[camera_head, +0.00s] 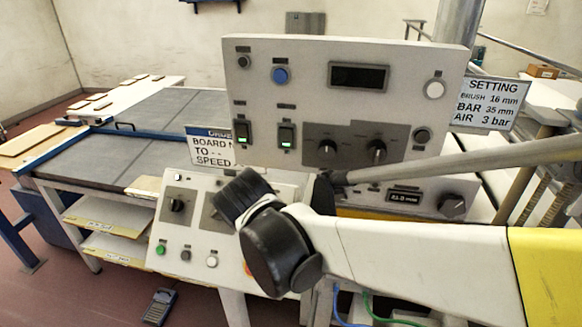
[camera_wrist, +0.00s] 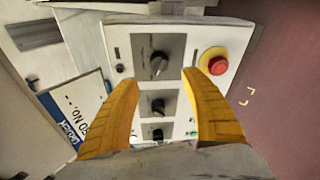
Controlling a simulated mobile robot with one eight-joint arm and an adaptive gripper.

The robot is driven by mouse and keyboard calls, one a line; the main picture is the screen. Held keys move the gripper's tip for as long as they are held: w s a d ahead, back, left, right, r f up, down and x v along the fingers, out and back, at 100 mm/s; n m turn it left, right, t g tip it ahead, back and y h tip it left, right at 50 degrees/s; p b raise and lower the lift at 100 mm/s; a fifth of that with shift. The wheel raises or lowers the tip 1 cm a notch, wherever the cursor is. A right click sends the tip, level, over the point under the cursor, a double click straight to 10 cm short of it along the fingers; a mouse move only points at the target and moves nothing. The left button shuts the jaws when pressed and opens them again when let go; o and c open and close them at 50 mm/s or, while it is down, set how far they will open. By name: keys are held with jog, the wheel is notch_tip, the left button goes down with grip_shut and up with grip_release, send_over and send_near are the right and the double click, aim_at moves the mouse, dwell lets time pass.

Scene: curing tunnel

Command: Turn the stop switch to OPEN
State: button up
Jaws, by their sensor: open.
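The lower sloped control panel (camera_head: 160,225) carries rotary switches. One black rotary switch (camera_head: 177,206) shows at its left; my arm covers much of the right. In the wrist view, a large black rotary switch (camera_wrist: 158,66) on a grey plate lies between and just beyond my fingertips, its handle slanted. Two more rotary switches, a middle one (camera_wrist: 158,104) and a small one (camera_wrist: 158,134), lie below it. I cannot read the labels or tell which is the stop switch. My gripper (camera_wrist: 160,80) is open, its yellow fingers spread with nothing between them. The fingers are hidden in the head view.
A red mushroom button (camera_wrist: 218,65) on a yellow ring sits right of the large switch, near my right finger. An upper control box (camera_head: 300,80) stands above the panel. A board-speed sign (camera_head: 208,148) stands behind. A conveyor table (camera_head: 105,160) extends left.

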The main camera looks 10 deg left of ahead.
jog(key=b+x, duration=0.2)
jog(key=x, duration=0.6)
jog(key=shift+w+f, duration=0.2)
jog(key=shift+c, duration=0.6)
grip_shut()
